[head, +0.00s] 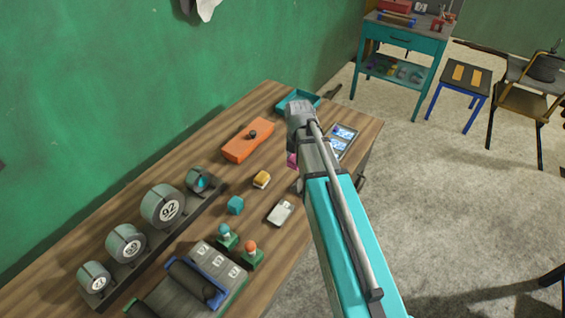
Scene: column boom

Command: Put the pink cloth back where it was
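A small pink patch (292,160) shows at the left edge of my arm, over the wooden table. It may be part of the pink cloth, but most of it is hidden behind the arm. I cannot tell whether it lies on the table or is held. My arm reaches from the bottom right over the table's right part, and its grey end section is above the table's far end.
The wooden table (154,172) stands against a green wall. Open floor lies right.

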